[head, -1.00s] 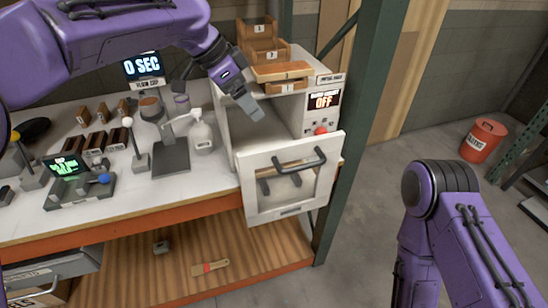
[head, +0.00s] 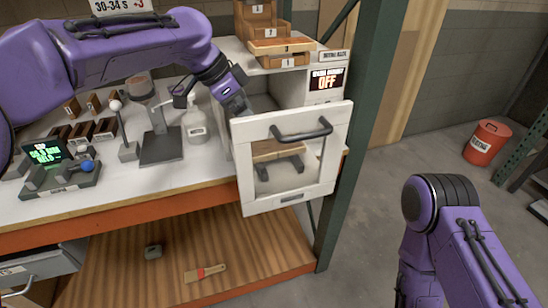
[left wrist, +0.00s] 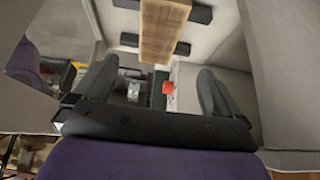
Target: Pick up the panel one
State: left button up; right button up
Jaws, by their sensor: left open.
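A brown wooden panel (head: 277,149) shows through the window of the oven door, lying on dark supports inside the drying oven (head: 328,118). I cannot read a number on it. In the left wrist view a wooden panel (left wrist: 163,30) stretches from the top middle to just beyond my fingers. My left gripper (head: 240,105) is at the oven opening, behind the top left of the door (head: 241,160), its tips partly hidden. In the wrist view the left gripper (left wrist: 158,92) has its fingers spread, with nothing between them. My right gripper is out of view.
Wooden trays (head: 283,46) marked with numbers are stacked on the oven. A white bottle (head: 196,125) and a grey stand (head: 160,145) are left of it on the bench. A brush (head: 205,272) lies on the lower shelf. A red bin (head: 487,142) stands on the floor.

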pick_arm(q)
jog(key=x, duration=1)
jog(key=shift+s+d+f+p, duration=0.1)
jog(key=shift+p, duration=0.25)
jog(key=c, duration=1.2)
